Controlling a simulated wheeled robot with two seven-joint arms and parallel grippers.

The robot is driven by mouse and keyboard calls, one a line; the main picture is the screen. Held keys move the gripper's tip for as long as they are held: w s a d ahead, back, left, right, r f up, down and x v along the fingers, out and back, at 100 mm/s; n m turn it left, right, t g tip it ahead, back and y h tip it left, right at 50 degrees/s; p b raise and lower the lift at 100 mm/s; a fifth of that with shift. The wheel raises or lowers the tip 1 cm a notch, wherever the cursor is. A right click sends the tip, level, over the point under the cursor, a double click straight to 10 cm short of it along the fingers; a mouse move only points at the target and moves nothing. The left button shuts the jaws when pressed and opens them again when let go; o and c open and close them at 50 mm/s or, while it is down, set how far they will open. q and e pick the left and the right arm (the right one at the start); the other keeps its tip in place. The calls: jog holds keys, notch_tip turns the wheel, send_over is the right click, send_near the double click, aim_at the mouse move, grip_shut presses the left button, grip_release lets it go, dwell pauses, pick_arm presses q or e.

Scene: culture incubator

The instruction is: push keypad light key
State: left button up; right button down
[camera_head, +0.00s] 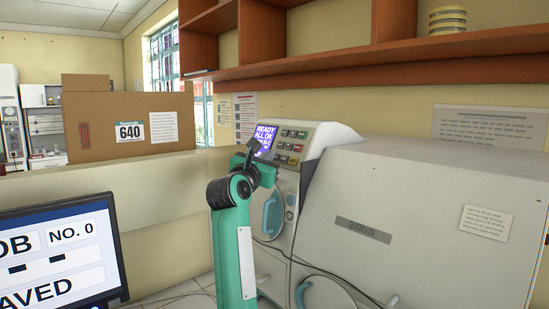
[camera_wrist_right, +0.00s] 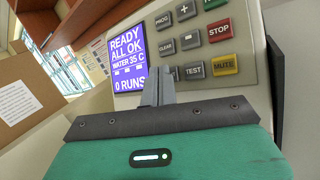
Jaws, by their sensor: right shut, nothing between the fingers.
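The keypad (camera_head: 291,145) is on the sloped front panel of the white incubator unit, right of its lit blue screen (camera_head: 265,136). In the right wrist view the keypad (camera_wrist_right: 207,48) shows PROG, plus, CLEAR, STOP, TEST and MUTE keys. A key left of TEST (camera_wrist_right: 194,70) is mostly hidden behind my fingers, so its label cannot be read. My right gripper (camera_wrist_right: 160,72) is shut and empty, its tips in front of the panel between screen and keys. It also shows in the head view (camera_head: 251,150). Contact cannot be told. My left gripper is out of view.
A large grey machine (camera_head: 420,215) stands right of the keypad unit. A monitor (camera_head: 60,255) is at the lower left, and a cardboard box (camera_head: 100,145) sits on the partition behind. A wooden shelf (camera_head: 350,54) hangs above.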

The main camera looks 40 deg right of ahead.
dwell(0.4)
jog(key=shift+a, duration=0.1)
jog(key=shift+a+r, duration=0.2)
jog(key=shift+a, duration=0.15)
jog(key=a+r, duration=0.1)
jog(key=a, duration=0.2)
jog(key=a+r, duration=0.1)
jog(key=a, duration=0.1)
jog(key=shift+s+a+r+p, duration=0.15)
jog(key=shift+s+r+p, duration=0.1)
jog(key=shift+r+p, duration=0.1)
dwell(0.5)
